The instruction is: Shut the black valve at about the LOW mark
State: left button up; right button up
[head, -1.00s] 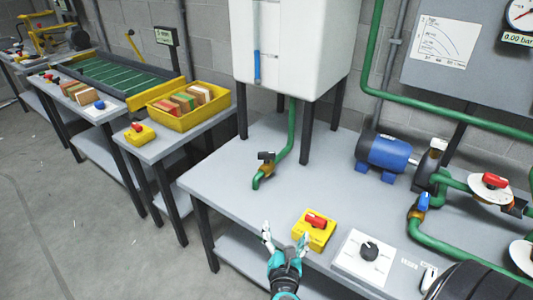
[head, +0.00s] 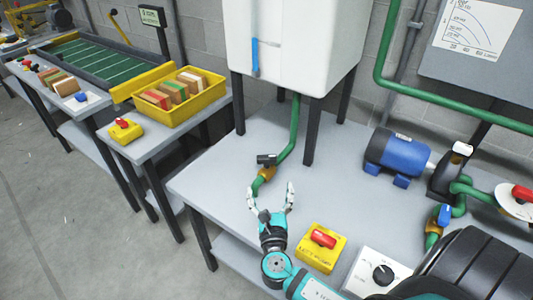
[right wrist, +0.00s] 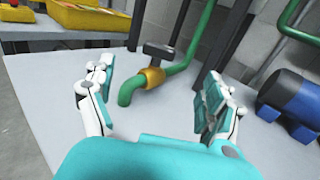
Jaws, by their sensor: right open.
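The black valve handle (head: 266,159) sits on a brass body (head: 264,174) on the green drain pipe (head: 290,135) under the white tank (head: 292,50). In the right wrist view the black handle (right wrist: 160,51) shows beyond and between my fingers. My right gripper (head: 271,194) is open and empty over the table, just short of the valve and apart from it. The tank's sight tube (head: 255,57) shows blue, with a small mark beside it too small to read. My left gripper is not in view.
A yellow box with a red switch (head: 320,248) and a white panel with a black knob (head: 380,272) stand at the table's front. A blue motor (head: 395,152) stands right of the tank's legs. The grey tabletop (head: 335,195) between is clear.

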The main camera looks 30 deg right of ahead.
send_near(267, 160)
jog(key=x, duration=1)
jog(key=shift+w, duration=0.1)
jog(key=shift+w+d, duration=0.25)
jog(key=shift+w, duration=0.1)
jog(key=shift+w+d, duration=0.1)
jog(key=shift+w, duration=0.05)
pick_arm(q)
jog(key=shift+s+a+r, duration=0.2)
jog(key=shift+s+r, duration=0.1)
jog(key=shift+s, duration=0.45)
pick_arm(e)
jog(key=c, duration=1.2)
